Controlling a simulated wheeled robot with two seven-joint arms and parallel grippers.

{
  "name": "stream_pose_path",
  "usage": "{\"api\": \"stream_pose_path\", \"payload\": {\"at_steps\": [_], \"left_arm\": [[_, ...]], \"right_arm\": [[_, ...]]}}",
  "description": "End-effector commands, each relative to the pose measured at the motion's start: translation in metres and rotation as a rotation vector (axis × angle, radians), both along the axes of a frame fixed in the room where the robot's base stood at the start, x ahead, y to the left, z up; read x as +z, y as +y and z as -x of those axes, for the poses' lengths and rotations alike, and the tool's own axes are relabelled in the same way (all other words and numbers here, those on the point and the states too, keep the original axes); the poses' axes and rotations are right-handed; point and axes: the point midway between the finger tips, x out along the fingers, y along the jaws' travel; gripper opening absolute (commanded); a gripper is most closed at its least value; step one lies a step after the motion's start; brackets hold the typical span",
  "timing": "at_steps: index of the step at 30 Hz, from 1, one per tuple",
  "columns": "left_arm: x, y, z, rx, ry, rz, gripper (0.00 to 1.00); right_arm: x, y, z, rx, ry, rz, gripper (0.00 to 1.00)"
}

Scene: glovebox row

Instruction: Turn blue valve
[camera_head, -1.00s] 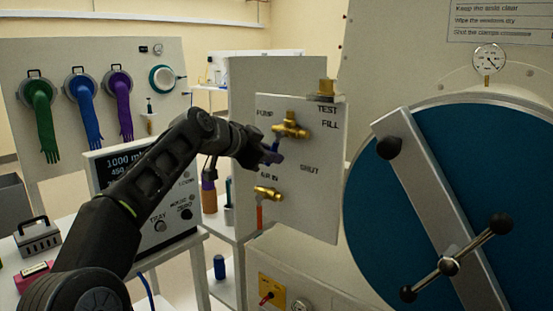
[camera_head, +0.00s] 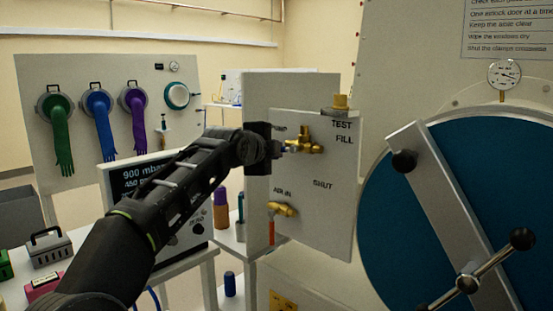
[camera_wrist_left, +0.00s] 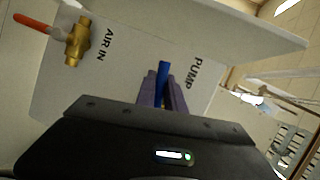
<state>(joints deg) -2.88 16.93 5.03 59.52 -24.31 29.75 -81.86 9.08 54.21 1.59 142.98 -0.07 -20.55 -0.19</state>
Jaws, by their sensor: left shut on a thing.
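The blue valve handle (camera_wrist_left: 163,70) stands between the two fingers of my left gripper (camera_wrist_left: 161,92) in the left wrist view, by the PUMP label. The fingers are shut on it. In the head view my left gripper (camera_head: 283,148) is just left of the upper brass valve body (camera_head: 307,143) on the white panel (camera_head: 335,205), about level with it. The wrist and fingers hide the handle there, so its exact angle is hard to tell. My right gripper is not in view.
Below is a brass AIR IN valve (camera_head: 282,209) with an orange-red handle (camera_head: 271,232); it also shows in the wrist view (camera_wrist_left: 78,42). A large blue round door (camera_head: 390,225) with a bar clamp is at right. A display box (camera_head: 135,178) reads 900 mbar.

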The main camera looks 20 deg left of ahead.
Motion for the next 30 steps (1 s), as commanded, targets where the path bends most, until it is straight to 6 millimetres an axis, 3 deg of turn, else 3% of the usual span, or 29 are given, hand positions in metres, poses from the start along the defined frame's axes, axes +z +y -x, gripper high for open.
{"api": "stream_pose_path", "payload": {"at_steps": [9,26,27,30], "left_arm": [[0.008,0.001,-0.001,0.000,-0.059,-0.158,0.00],[0.012,0.002,-0.001,0.001,-0.075,-0.194,0.00],[0.012,0.002,-0.001,0.001,-0.076,-0.194,0.17],[0.012,0.002,-0.001,0.000,-0.076,-0.193,0.25]], "right_arm": [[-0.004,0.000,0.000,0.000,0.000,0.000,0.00],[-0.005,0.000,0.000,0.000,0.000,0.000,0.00],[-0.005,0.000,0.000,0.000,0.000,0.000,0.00],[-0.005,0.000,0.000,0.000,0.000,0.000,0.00]]}}
